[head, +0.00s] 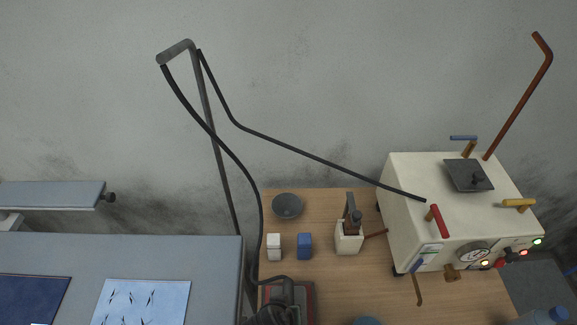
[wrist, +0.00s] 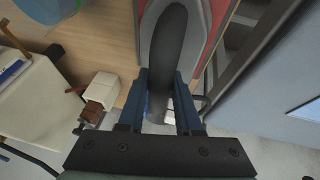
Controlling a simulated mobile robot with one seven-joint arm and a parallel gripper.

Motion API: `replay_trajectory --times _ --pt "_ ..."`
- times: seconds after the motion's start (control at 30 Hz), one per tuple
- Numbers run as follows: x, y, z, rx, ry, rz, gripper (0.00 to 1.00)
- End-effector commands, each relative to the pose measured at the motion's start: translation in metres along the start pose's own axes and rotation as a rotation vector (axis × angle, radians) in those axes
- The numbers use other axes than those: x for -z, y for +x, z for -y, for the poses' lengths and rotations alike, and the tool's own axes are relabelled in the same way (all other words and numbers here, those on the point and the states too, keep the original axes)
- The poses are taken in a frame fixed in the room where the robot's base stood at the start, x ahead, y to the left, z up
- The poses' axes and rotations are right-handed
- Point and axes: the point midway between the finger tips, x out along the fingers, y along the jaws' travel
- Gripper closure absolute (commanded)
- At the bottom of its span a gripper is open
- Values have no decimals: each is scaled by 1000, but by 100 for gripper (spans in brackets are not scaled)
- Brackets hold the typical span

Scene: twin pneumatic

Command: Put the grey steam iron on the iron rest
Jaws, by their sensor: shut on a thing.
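The grey steam iron (wrist: 205,14) shows in the wrist view, with its pale body around a dark handle (wrist: 168,45). My gripper (wrist: 161,88) is shut on the handle, with one blue finger on each side. The red iron rest (wrist: 218,30) shows around the iron's edge, so the iron is over it or on it; I cannot tell whether they touch. In the head view the rest (head: 304,302) is at the bottom edge, partly covered by a dark shape that I cannot make out well.
A cream steam generator (head: 415,205) stands right on the wooden table (head: 350,290). A white block (head: 274,246), a blue block (head: 305,246), a bowl (head: 287,206) and a cream holder (head: 348,240) stand behind the rest. The ironing board (head: 215,270) is close on the left. A black hose (head: 310,157) hangs above.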

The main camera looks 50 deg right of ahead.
Motion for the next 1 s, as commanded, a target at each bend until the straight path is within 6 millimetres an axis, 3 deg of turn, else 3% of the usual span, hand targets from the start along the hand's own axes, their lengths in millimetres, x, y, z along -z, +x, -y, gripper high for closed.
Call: replay_trajectory --times 0.53,0.57,0.7,1.0 --pt "1 8 3 2 3 -13 100" --pt "-4 10 2 0 1 -1 63" --pt "-4 9 2 0 1 -1 38" --pt "-3 8 2 0 1 -1 37"
